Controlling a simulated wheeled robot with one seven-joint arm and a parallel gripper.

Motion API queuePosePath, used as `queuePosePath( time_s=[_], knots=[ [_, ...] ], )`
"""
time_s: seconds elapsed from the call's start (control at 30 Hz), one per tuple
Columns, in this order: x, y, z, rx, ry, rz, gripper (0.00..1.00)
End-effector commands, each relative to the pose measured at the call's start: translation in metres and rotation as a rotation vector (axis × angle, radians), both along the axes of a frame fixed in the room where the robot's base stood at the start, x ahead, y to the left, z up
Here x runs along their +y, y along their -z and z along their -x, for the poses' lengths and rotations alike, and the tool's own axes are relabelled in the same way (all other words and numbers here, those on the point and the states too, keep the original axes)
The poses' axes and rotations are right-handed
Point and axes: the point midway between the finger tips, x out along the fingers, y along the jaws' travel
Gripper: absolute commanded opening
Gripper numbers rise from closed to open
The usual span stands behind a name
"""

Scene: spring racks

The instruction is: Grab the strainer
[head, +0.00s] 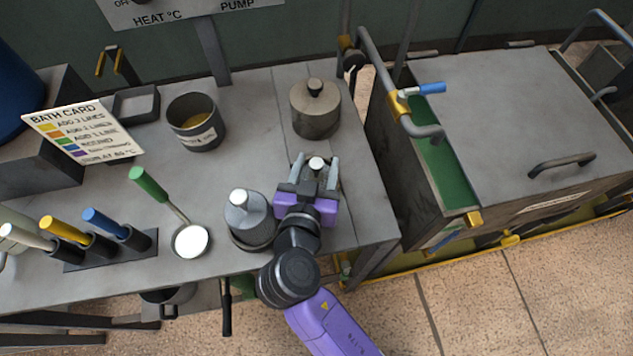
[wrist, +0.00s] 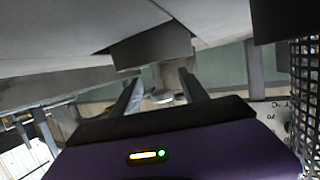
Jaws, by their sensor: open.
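No object is plainly recognisable as the strainer. A grey cone-topped piece with a pale tip (head: 247,212) stands in a dark, mesh-like round base (head: 252,238) on the bench, left of my gripper. Dark mesh (wrist: 306,95) also fills the right edge of the wrist view; I cannot tell whether it is the same thing. My gripper (head: 318,170) is open over the bench's right part. A small pale knob (head: 316,162) shows between its fingers, with its body mostly hidden by the gripper. In the wrist view, my fingers (wrist: 160,92) are apart, with no clear grasp.
A lidded grey canister (head: 315,112) stands just behind my gripper. A pot (head: 195,125) and a green-handled ladle (head: 190,240) are to the left, with several coloured handles in a rack (head: 150,243). A grey cabinet (head: 530,110) stands right, across a narrow gap.

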Motion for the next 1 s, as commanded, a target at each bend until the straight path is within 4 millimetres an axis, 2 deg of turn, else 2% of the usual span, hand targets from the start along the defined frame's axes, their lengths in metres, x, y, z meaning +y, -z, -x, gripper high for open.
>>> queuePosePath(
  time_s=[0.1, 0.2, 0.47, 0.57, 0.73, 0.77, 1.0],
  knots=[
    [-0.002, 0.004, -0.017, -0.001, 0.001, 0.001, 0.52],
    [-0.003, 0.006, -0.025, -0.001, 0.001, 0.0, 0.52],
    [-0.003, 0.008, -0.027, 0.0, 0.0, 0.001, 0.52],
    [-0.003, 0.008, -0.027, 0.0, 0.0, 0.001, 0.36],
    [-0.003, 0.008, -0.027, 0.0, 0.0, 0.001, 0.03],
    [-0.003, 0.008, -0.027, 0.0, 0.0, 0.001, 0.0],
    [-0.003, 0.008, -0.027, 0.0, 0.0, 0.001, 0.0]
  ],
)
